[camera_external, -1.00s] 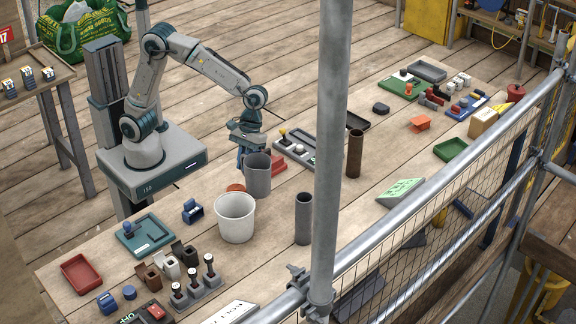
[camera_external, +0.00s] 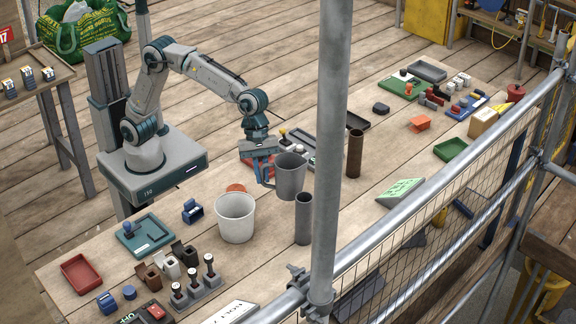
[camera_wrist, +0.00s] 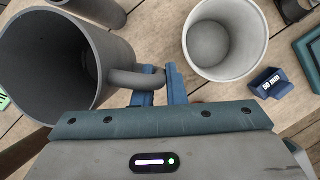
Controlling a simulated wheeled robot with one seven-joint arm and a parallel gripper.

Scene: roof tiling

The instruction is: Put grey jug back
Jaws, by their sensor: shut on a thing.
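The grey jug (camera_external: 291,177) is held in the air above the table, tilted a little, to the right of and behind the white bucket. My gripper (camera_external: 265,174) is shut on the jug's handle. In the wrist view the jug (camera_wrist: 62,70) fills the left side with its open mouth toward the camera, and it looks empty. The blue fingers of my gripper (camera_wrist: 158,88) close around the handle there.
The white bucket (camera_external: 236,219) stands near the jug. A dark grey tube (camera_external: 303,220) and a brown tube (camera_external: 355,154) stand upright nearby. A vertical scaffold pole (camera_external: 330,120) crosses the view. The table between the brown tube and the green sloped block (camera_external: 400,191) is clear.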

